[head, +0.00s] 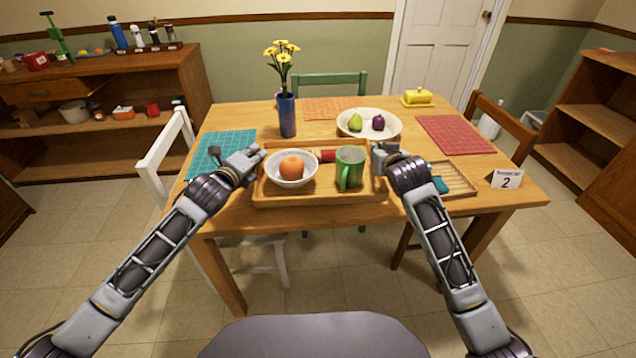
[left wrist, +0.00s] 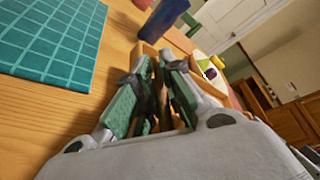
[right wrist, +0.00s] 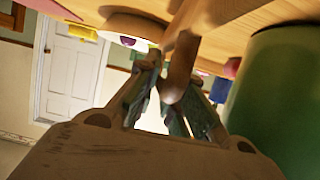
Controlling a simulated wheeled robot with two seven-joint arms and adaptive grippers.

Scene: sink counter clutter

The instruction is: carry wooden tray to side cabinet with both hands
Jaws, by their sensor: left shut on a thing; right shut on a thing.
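The wooden tray (head: 318,199) is at the near edge of the dining table. It carries a white bowl (head: 291,181) with an orange fruit (head: 291,166), a green mug (head: 349,168) and a red item (head: 327,156) partly hidden behind the mug. My left gripper (head: 259,156) is shut on the tray's left side. My right gripper (head: 379,154) is shut on its right side, with the green mug (right wrist: 275,100) close by in the right wrist view. I cannot tell whether the tray touches the table. A wooden cabinet (head: 150,80) stands at the back left.
On the table (head: 235,222) are a blue vase (head: 287,116) with yellow flowers, a fruit bowl (head: 352,131), a butter dish (head: 417,97), a slatted tray (head: 455,178) and a number card (head: 507,180). Chairs surround the table. A shelf unit (head: 598,120) stands right.

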